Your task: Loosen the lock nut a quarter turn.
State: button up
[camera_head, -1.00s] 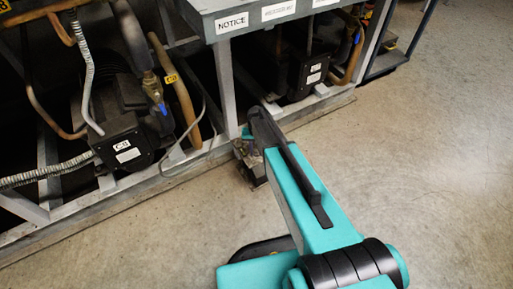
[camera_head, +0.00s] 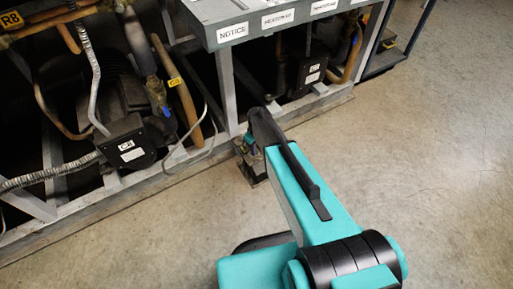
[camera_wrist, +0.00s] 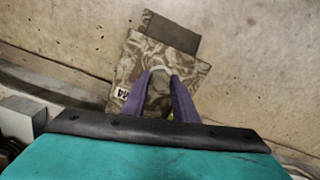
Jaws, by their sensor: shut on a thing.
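In the wrist view, my gripper (camera_wrist: 160,76) points down with its two purple fingers on either side of a small, rounded grey-brown piece, which appears to be the lock nut (camera_wrist: 159,87). The fingers are shut on it. It sits over a mottled metal foot plate (camera_wrist: 143,62) on the floor; a small white label (camera_wrist: 120,93) is at the plate's left edge. The fingers and wrist hide the nut's lower part, so its turn angle cannot be read. In the head view, my arm covers most of the foot, and only the dark plate edge (camera_head: 255,178) shows.
The compressor rack's pale frame post (camera_head: 228,88) rises just behind the foot, with its bottom rail (camera_head: 112,198) running left. Black compressors and pipes fill the rack. The concrete floor (camera_head: 440,150) on the right is clear.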

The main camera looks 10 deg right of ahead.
jog(key=shift+w+n, duration=0.1)
jog(key=shift+n, duration=0.3)
jog(key=o, duration=1.1)
jog(key=shift+c, duration=0.2)
jog(key=shift+r, duration=0.15)
notch_tip(320, 180, up, 14)
jog(key=p, duration=0.2)
jog(key=shift+f, duration=0.2)
